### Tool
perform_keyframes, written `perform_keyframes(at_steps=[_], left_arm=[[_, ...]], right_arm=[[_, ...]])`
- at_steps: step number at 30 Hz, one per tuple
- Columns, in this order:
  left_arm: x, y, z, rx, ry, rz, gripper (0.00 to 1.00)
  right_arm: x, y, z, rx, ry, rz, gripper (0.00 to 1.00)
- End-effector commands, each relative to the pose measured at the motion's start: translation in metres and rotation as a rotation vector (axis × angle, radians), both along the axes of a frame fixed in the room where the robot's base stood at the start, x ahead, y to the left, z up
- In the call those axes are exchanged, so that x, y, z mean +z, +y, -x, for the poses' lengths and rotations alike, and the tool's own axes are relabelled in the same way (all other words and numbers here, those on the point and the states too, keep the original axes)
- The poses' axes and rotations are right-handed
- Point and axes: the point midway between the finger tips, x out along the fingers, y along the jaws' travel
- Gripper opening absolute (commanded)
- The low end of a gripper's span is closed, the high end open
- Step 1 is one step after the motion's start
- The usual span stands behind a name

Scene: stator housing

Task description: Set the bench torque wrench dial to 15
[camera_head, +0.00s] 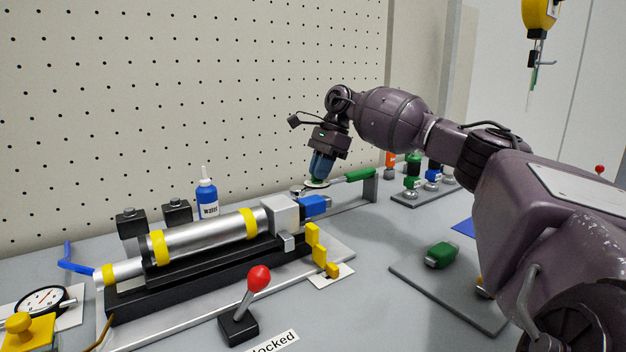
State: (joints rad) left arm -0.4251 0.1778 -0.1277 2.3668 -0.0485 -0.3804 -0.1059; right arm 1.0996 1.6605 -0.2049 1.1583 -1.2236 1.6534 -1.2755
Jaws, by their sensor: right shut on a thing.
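The bench torque wrench (345,179) lies at the back of the bench, its green handle pointing right and resting on a grey stand. Its pale round dial (309,188) is at the left end, mostly covered by my gripper. My right gripper (318,178) points down from above and is shut on the dial. The dial's marks and setting are too small and too covered to read. My left gripper is not in view.
A silver cylinder with yellow bands (205,236) lies in a black cradle at front left. A red-knobbed lever (259,277) stands before it. A blue-labelled bottle (206,198) stands behind. A grey tray with a green part (440,254) is at right.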

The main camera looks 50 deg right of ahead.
Motion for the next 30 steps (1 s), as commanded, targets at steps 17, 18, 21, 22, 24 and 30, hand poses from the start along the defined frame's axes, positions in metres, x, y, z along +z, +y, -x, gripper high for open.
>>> perform_keyframes(at_steps=[17,18,21,22,24,30], left_arm=[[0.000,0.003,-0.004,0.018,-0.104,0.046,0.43],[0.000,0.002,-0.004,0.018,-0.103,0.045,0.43],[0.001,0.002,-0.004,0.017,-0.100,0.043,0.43],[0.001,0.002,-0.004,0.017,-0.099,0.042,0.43],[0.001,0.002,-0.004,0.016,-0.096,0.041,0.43],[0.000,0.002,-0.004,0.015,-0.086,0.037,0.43]], right_arm=[[0.000,0.000,-0.005,0.491,-0.004,0.000,0.00],[0.001,0.000,-0.004,0.515,-0.004,0.000,0.00],[0.002,0.000,-0.005,0.565,-0.005,0.001,0.00],[0.002,0.000,-0.005,0.578,-0.005,0.002,0.00],[0.001,0.000,-0.005,0.604,-0.004,0.001,0.00],[0.000,0.000,-0.005,0.648,-0.004,0.002,0.00]])
